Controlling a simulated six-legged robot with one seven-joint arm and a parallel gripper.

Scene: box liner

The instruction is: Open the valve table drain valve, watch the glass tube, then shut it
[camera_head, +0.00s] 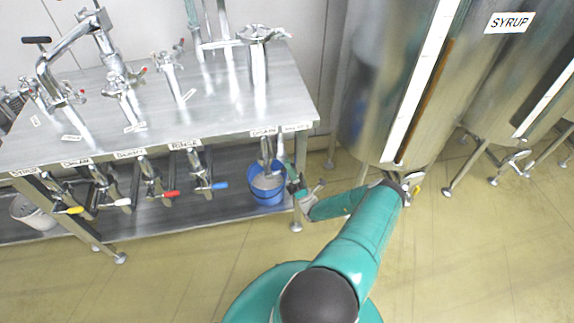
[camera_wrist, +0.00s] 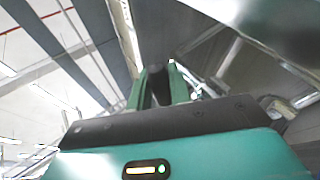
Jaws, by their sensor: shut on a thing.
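The valve table (camera_head: 205,105) is a steel bench on the left in the head view. A label that seems to read DRAIN (camera_head: 263,132) sits near the right end of its front edge, with a metal drain valve (camera_head: 266,150) below it. My gripper (camera_head: 291,174) is right of this valve, under the table's right corner. In the wrist view my gripper (camera_wrist: 160,88) is shut on a dark, round-ended piece (camera_wrist: 155,70), probably the valve's handle. The handle's angle is hidden. A brown strip (camera_head: 432,85) beside a white scale on the large tank may be the glass tube.
A blue bucket (camera_head: 268,190) with greyish contents stands on the lower shelf under the drain valve. Several valves with coloured handles, such as the blue one (camera_head: 219,186), line the table front. The front floor is clear.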

